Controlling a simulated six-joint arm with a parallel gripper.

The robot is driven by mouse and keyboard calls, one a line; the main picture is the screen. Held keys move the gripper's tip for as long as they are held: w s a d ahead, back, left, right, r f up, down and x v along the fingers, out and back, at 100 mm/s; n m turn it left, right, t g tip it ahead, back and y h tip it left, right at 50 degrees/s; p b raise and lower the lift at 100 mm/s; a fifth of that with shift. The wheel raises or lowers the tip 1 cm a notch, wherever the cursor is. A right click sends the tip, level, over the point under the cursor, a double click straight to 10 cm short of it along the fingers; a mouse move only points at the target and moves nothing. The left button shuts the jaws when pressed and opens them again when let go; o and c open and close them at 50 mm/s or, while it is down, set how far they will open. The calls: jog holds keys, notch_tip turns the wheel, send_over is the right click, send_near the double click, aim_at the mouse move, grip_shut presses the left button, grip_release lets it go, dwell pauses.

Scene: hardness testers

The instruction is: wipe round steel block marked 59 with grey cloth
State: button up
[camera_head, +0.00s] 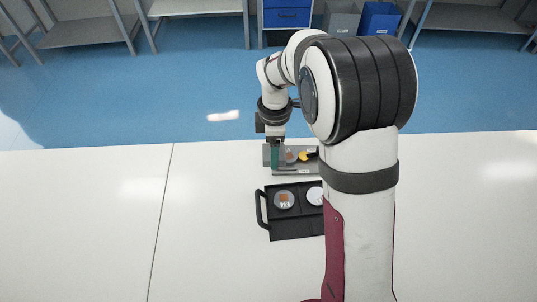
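In the head view a round silvery disc with an orange-brown patch (284,200) lies in the left part of a black tray (290,229). A white round disc (315,196) lies to its right, partly hidden by my arm. Another small round piece (291,156) and a yellow piece (305,155) sit on a grey holder (297,172) behind the tray. No marking 59 is readable, and I cannot make out the grey cloth. My gripper (272,143) points down at the holder's left end, beside a green upright part (275,157). Its fingers are too small and dark to read.
The white table (80,220) is clear to the left and right. The black tray's handle (260,208) sticks out on its left. Behind the table's far edge are a blue floor, grey shelves (85,30), a blue drawer unit (287,15) and bins (379,18).

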send_near(296, 154)
jog(key=shift+f, duration=2.3)
jog(key=shift+s+a+f, duration=0.1)
jog(key=shift+a+f, duration=0.2)
jog(key=shift+f, duration=0.2)
jog(key=shift+s+a+f, duration=0.1)
jog(key=shift+a+f, duration=0.2)
jog(key=shift+f, duration=0.2)
jog(key=shift+c, duration=0.5)
jog(key=shift+s+a, duration=0.2)
jog(key=shift+a, duration=0.35)
jog(key=shift+s+a, duration=0.15)
jog(key=shift+a, duration=0.35)
jog(key=shift+w+d, duration=0.3)
jog(key=shift+d, duration=0.5)
jog(key=shift+w+d, duration=0.25)
jog(key=shift+d, duration=0.5)
jog(key=shift+r, duration=0.2)
notch_tip(296, 154, up, 8)
jog(key=shift+f, duration=0.25)
